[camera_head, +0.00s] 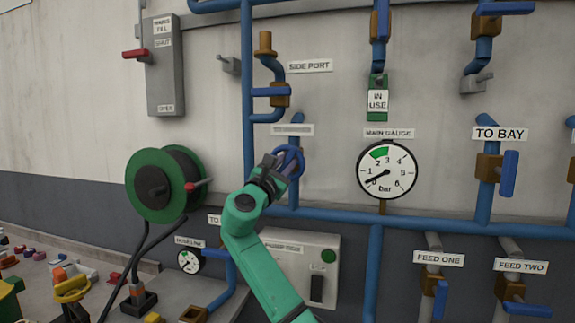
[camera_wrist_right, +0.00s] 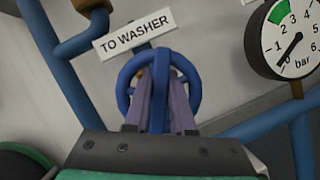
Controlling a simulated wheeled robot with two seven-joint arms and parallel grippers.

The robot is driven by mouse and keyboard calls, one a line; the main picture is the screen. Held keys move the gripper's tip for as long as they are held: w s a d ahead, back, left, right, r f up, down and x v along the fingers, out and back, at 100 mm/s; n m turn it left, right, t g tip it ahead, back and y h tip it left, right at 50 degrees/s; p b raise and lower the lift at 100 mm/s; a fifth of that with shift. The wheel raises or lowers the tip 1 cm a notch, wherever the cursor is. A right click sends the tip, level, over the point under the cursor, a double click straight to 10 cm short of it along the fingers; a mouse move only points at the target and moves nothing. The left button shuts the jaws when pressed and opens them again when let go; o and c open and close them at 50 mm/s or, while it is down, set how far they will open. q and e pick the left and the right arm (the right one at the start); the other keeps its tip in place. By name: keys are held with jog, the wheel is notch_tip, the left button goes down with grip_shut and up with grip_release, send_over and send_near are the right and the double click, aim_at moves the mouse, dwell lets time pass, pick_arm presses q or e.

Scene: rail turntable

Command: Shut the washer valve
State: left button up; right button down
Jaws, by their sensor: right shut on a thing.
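The washer valve has a blue round handwheel (camera_head: 302,160) on a blue pipe at the wall, below a label that reads TO WASHER (camera_wrist_right: 133,34) in the right wrist view. My right gripper (camera_head: 282,163) comes up from below and is shut on the handwheel. In the right wrist view both fingers reach into the middle of the wheel (camera_wrist_right: 124,86), and its rim shows on both sides of them. My left gripper is not in view.
A side port valve (camera_head: 272,92) sits above. A green hose reel (camera_head: 152,186) is to the left. A grey switch box (camera_head: 322,262) is below, behind my right arm.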

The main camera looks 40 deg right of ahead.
jog(key=m+g, duration=0.1)
jog(key=m, duration=0.3)
jog(key=shift+g, duration=0.3)
jog(key=m+g, duration=0.1)
jog(key=m, duration=0.2)
jog(key=shift+s+f+y, duration=0.1)
jog(key=shift+y, duration=0.2)
jog(key=m+g, duration=0.1)
jog(key=m, duration=0.1)
jog(key=m+y+p, duration=0.1)
jog(key=m, duration=0.1)
jog(key=shift+d+f+m+g, duration=0.1)
jog(key=shift+f+m+g, duration=0.05)
jog(key=shift+m+g, duration=0.25)
jog(key=shift+s+f+m+y+p, duration=0.15)
jog(key=shift+m+y+p, duration=0.3)
jog(key=shift+m, duration=0.65)
jog(key=shift+f, duration=0.1)
jog(key=c, duration=0.8)
grip_release()
jog(key=shift+o, duration=0.2)
